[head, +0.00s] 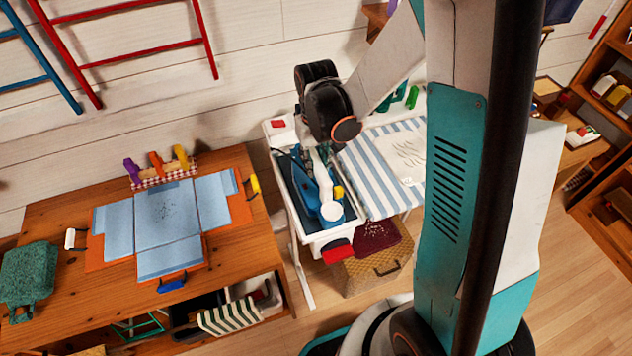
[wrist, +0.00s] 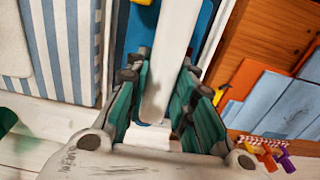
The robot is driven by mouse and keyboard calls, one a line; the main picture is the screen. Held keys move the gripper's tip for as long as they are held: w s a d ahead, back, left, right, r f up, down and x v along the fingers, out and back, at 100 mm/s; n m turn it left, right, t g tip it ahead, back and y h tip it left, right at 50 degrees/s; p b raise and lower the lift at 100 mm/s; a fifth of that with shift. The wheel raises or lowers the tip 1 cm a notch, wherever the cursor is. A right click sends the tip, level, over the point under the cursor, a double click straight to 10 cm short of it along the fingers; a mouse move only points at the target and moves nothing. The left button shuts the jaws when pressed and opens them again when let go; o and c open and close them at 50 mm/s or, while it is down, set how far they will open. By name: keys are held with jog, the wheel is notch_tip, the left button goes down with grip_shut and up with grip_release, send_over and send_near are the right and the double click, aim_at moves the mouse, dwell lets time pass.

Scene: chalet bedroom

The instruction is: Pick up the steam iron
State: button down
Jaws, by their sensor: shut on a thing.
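The steam iron (head: 325,186) is blue and white and is over the dark tray at the left end of the white ironing table. My gripper (head: 318,152) reaches down to its upper end from above, and my arm hides part of that end. In the wrist view the iron's white handle (wrist: 174,35) runs between the teal fingers of my gripper (wrist: 163,78), which are shut on it. Blue parts show beside the handle. I cannot tell whether the iron touches the tray or is just clear of it.
A striped cloth (head: 372,162) covers the ironing table's right part. A wooden table (head: 245,235) with a blue folding board (head: 165,222) stands close on the left. A woven basket (head: 368,272) with dark red cloth is below. Wooden floor is clear at the lower right.

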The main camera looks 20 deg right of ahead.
notch_tip(320, 180, up, 20)
jog(key=p, duration=0.4)
jog(key=shift+p, duration=0.3)
jog(key=c, duration=1.9)
grip_release()
jog(key=c, duration=2.9)
grip_release()
jog(key=c, duration=2.4)
grip_release()
jog(key=shift+d, duration=0.1)
